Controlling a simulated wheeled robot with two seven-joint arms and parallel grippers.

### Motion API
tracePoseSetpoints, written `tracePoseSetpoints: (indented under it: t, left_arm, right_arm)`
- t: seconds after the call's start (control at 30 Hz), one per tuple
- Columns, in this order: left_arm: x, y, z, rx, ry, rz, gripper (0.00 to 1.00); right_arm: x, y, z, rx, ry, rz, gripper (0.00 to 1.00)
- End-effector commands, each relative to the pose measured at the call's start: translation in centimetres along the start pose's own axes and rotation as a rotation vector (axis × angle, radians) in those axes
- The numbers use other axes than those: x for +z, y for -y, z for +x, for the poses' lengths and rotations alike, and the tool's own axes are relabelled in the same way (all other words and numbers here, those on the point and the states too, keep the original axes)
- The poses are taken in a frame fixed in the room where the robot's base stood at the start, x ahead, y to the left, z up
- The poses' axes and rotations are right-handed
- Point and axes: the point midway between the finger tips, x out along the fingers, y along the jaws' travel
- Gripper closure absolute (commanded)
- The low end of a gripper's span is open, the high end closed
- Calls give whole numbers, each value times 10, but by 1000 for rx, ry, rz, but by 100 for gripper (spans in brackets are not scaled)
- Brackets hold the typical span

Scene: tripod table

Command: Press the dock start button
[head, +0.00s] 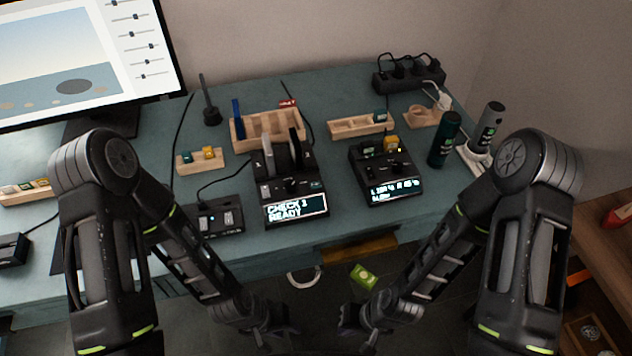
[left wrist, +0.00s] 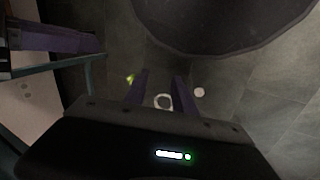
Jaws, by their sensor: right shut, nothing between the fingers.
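The dock (head: 284,182) appears to be the black device at the middle of the table, with a pale and a dark upright piece in its top. Its lit display (head: 296,208) reads "CHECK 1 READY". Small controls show on its upper face; I cannot tell which is the start button. My left gripper (head: 287,330) is low in front of the table, away from the dock. In the left wrist view its fingers (left wrist: 161,92) stand apart with nothing held. My right gripper (head: 347,326) is also low in front of the table, shut and empty.
A second black device (head: 382,166) with a lit display stands right of the dock. A small black box (head: 216,216) is at its left. Wooden racks (head: 268,128), dark bottles (head: 445,140) and a power strip (head: 408,76) stand behind and right. A white ring (head: 303,278) shows below the table's front edge.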

Motion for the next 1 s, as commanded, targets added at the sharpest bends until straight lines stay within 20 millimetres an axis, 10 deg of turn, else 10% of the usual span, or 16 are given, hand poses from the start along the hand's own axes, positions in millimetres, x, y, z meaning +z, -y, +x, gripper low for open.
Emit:
tracePoseSetpoints:
  t: [0.37,1.0]
  left_arm:
    - [0,0,0,0,0,0,100]
    - [0,0,0,0,0,0,100]
  right_arm:
    - [0,0,0,0,0,0,100]
    - [0,0,0,0,0,0,100]
